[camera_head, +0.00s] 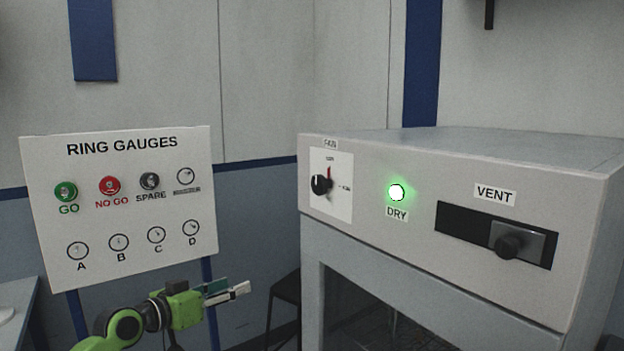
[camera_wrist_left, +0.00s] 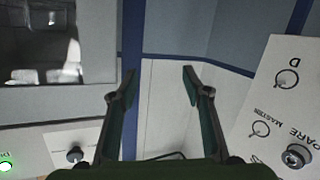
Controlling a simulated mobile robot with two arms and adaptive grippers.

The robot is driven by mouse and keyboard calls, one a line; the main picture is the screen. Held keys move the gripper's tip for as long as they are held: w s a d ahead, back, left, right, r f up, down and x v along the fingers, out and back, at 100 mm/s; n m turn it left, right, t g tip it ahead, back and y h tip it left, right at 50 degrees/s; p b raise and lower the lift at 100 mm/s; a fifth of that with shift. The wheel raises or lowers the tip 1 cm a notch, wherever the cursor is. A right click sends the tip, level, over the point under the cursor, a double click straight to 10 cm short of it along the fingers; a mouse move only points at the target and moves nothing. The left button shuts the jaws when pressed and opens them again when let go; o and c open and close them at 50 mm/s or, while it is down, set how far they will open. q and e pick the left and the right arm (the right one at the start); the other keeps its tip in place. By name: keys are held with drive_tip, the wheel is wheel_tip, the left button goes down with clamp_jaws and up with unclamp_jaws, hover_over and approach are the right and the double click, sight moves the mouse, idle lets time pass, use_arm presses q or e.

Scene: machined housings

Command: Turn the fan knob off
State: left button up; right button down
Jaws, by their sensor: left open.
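The fan knob (camera_head: 320,185) is a small black knob on a white plate (camera_head: 341,205) at the left of the grey cabinet's front. A red mark stands just above it, beside small labels too fine to read surely. The knob also shows at the lower left in the left wrist view (camera_wrist_left: 75,154). My left gripper (camera_head: 238,289) is open and empty, below and left of the knob and apart from it. Its two fingers show spread in the left wrist view (camera_wrist_left: 160,78). My right gripper is in neither view.
The cabinet (camera_head: 455,285) also carries a lit green DRY lamp (camera_head: 397,192) and a VENT slider (camera_head: 508,243) at the right of its slot. A RING GAUGES board (camera_head: 125,235) stands left, just behind my left arm. A gap lies between board and cabinet.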

use_arm(q)
drive_tip(key=s+d+r+m+h, duration=0.2)
drive_tip(key=s+r, duration=0.1)
drive_tip(key=r, duration=0.6)
drive_tip(key=s+d+r+m+h, duration=0.1)
drive_tip(key=s+d+r+m, duration=0.15)
drive_tip(key=r, duration=0.55)
drive_tip(key=m+g+h+p, duration=0.1)
drive_tip(key=m+g+h, duration=0.1)
drive_tip(key=g+h, duration=0.1)
approach(316, 184)
drive_tip(key=p+x, duration=0.5)
drive_tip(key=x, duration=0.3)
drive_tip(key=shift+d+r, duration=0.15)
drive_tip(key=shift+d, duration=0.05)
drive_tip(key=shift+w+d, duration=0.25)
drive_tip(key=shift+d, duration=0.05)
drive_tip(key=shift+c, duration=0.3)
drive_tip(key=c, duration=1)
